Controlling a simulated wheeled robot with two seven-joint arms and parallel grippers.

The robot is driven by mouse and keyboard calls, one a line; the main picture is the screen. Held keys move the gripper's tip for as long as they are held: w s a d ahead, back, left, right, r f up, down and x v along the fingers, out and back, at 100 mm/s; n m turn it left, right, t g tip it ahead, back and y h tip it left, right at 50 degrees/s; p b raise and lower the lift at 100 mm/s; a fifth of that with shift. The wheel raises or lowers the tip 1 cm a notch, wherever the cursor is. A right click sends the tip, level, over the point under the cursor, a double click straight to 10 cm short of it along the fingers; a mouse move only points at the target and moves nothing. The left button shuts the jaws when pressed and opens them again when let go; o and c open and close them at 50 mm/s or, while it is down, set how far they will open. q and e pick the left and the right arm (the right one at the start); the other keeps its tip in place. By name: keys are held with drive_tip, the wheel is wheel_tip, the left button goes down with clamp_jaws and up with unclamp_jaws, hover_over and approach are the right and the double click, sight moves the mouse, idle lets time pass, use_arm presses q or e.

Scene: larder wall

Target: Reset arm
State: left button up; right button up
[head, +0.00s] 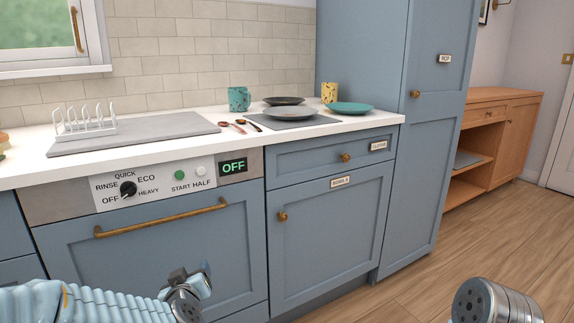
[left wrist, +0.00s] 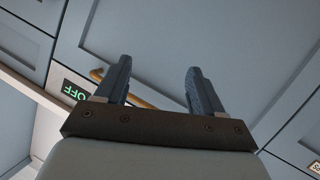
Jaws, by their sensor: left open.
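My left gripper (head: 190,282) is low in front of the dishwasher (head: 170,245), near the lower right part of its blue door. In the left wrist view its two fingers (left wrist: 155,82) are apart with nothing between them. The dishwasher's brass handle (left wrist: 142,101) shows behind the fingers, and I see no contact. A rounded grey metal part of mine (head: 490,300) shows at the bottom right of the head view. The right gripper's fingers do not show.
The dishwasher display (head: 233,167) reads OFF. A drawer (head: 325,157) and cupboard door (head: 325,220) are closed. Wooden floor (head: 430,285) is clear at right.

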use_arm(q)
drive_tip(key=s+d+f+m+g+h, duration=0.1)
drive_tip(key=d+f+g+h, duration=0.1)
drive_tip(key=f, duration=0.6)
drive_tip(key=s+d+f+m+g+h, duration=0.1)
drive_tip(key=s+d+f+g, duration=0.1)
drive_tip(key=f, duration=0.5)
drive_tip(key=s+d+f+m+g+h+p, duration=0.1)
drive_tip(key=s+d+f+g, duration=0.3)
drive_tip(key=s+f, duration=0.6)
drive_tip(key=s+d+f+m+g+h, duration=0.1)
drive_tip(key=s+d+f+g+h, duration=0.2)
drive_tip(key=s+f, duration=0.7)
drive_tip(key=shift+s+d+f+m+g+p, duration=0.2)
drive_tip(key=shift+s+d+m+g+p, duration=0.25)
drive_tip(key=shift+s+g, duration=0.5)
drive_tip(key=shift+w+h, duration=0.15)
drive_tip(key=shift+h, duration=0.15)
